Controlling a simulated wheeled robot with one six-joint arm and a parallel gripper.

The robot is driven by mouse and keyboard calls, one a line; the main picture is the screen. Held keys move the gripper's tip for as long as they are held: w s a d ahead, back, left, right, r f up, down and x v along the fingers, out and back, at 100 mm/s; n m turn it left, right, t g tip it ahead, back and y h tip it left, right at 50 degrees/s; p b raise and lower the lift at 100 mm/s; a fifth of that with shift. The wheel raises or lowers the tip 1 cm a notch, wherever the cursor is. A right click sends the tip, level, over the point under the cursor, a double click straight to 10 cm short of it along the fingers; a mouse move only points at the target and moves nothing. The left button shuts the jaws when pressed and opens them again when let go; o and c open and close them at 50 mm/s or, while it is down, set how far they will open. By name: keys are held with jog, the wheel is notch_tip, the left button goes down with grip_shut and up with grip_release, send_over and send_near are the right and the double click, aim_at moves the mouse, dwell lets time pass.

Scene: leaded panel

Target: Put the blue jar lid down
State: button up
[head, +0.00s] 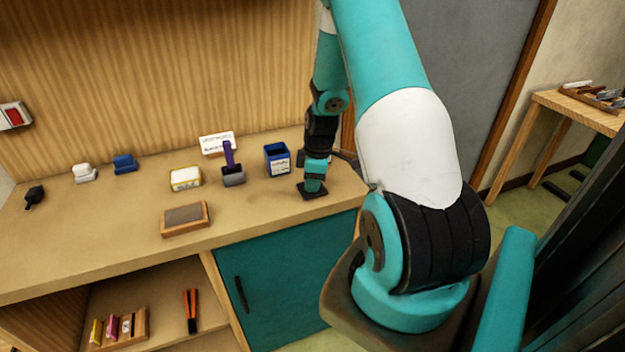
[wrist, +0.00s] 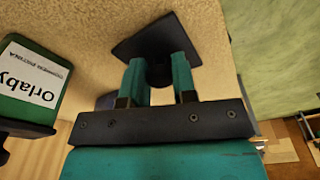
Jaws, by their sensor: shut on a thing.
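My gripper (wrist: 160,85) points down over the right end of the counter. It is shut on the round knob of a dark, flat, square lid, the blue jar lid (wrist: 135,45), which looks nearly black. In the head view the lid (head: 309,191) lies level under the fingers, at or just above the counter top; I cannot tell if it touches. The blue jar (head: 277,160) stands open and upright to the left of my gripper, with a white label on its front.
A green jar with a white label (wrist: 38,75) stands close by in the wrist view. The counter (head: 110,235) also holds a purple-handled tool (head: 230,165), a yellow-and-white box (head: 185,179) and a wooden-framed block (head: 185,218). The counter's front edge is near the lid.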

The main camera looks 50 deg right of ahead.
jog(key=shift+f, duration=0.2)
jog(key=o, duration=0.9)
jog(key=shift+f, duration=0.1)
